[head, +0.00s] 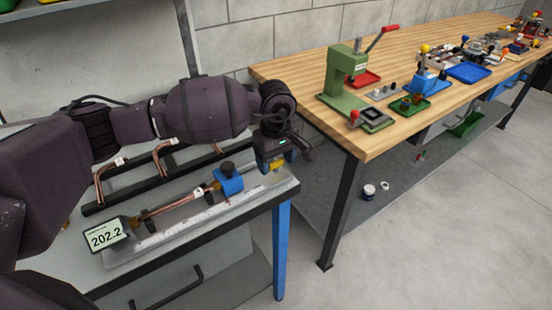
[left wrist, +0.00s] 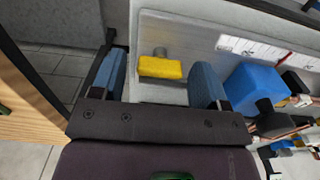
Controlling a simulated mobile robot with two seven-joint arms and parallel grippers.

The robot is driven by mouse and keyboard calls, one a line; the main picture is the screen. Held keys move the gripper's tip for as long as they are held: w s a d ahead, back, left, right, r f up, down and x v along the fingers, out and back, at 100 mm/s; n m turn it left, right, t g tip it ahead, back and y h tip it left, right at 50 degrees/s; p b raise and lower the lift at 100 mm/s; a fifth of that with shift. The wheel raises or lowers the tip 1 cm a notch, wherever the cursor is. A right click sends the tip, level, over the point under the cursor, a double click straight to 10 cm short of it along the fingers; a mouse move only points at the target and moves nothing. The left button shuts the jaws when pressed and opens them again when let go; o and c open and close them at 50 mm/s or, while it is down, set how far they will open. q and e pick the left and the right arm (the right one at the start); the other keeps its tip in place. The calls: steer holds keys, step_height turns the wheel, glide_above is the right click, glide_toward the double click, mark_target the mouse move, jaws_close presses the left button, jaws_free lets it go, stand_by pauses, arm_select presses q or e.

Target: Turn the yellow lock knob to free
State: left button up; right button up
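The yellow lock knob (left wrist: 160,68) is a flat yellow bar on a grey stem at the end of the measuring fixture. In the left wrist view it lies between my left gripper's two blue finger pads, with a gap on both sides. In the head view only a little of the yellow knob (head: 278,167) shows beside my left gripper (head: 271,160), which hides the rest. My left gripper (left wrist: 158,82) is open and empty. A blue block (head: 229,182) with a black knob sits on the fixture left of the gripper. My right gripper is in neither view.
A display reading 202.2 (head: 106,235) stands at the fixture's near end. A copper tube (head: 181,202) lies along the fixture, and bent copper tubes (head: 112,168) rest on a black rack behind. A wooden bench (head: 300,72) with a green press (head: 343,80) stands right, across a gap.

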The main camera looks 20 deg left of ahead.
arm_select(q)
steer(key=c, duration=0.8)
steer(key=shift+n, duration=0.4)
steer(key=shift+r+n, duration=0.1)
steer(key=shift+n, duration=0.9)
steer(key=n+p, duration=0.1)
steer(key=n, duration=0.2)
steer(key=shift+n, duration=0.4)
steer(key=n+p, duration=0.1)
steer(key=n, duration=0.4)
steer(key=shift+p, duration=0.35)
steer(key=n+p, duration=0.1)
steer(key=n, duration=0.4)
steer(key=shift+n+p, duration=0.3)
steer(key=shift+n, duration=0.5)
